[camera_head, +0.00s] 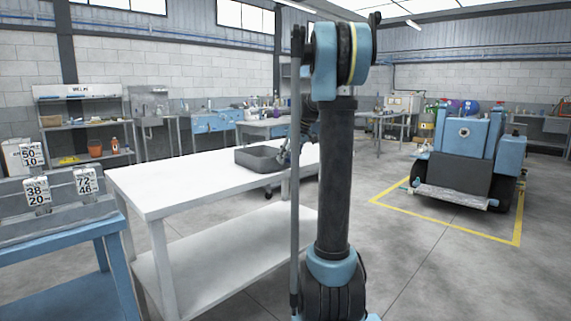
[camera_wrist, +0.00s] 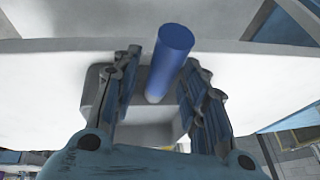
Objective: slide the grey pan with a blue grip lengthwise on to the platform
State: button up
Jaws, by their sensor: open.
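The grey pan (camera_head: 258,158) sits on the white table (camera_head: 175,181), near its far right part. In the wrist view the pan (camera_wrist: 150,118) lies between and beyond my fingers, and its blue grip (camera_wrist: 168,65) stands out from it. My gripper (camera_wrist: 162,68) is open, with one finger on each side of the blue grip. I cannot tell if either finger touches it. In the head view my gripper (camera_head: 284,154) is at the pan's right side, partly hidden by my arm. The blue grip is hidden there. I cannot tell which surface is the platform.
A blue bench (camera_head: 62,244) with number signs (camera_head: 87,181) stands left of the white table. The table has a lower shelf (camera_head: 225,262). A blue machine (camera_head: 468,155) stands inside a yellow floor outline at right. The table top left of the pan is clear.

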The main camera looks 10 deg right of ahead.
jog(key=v, duration=1.5)
jog(key=shift+s+d+r, duration=0.15)
jog(key=shift+s, duration=0.1)
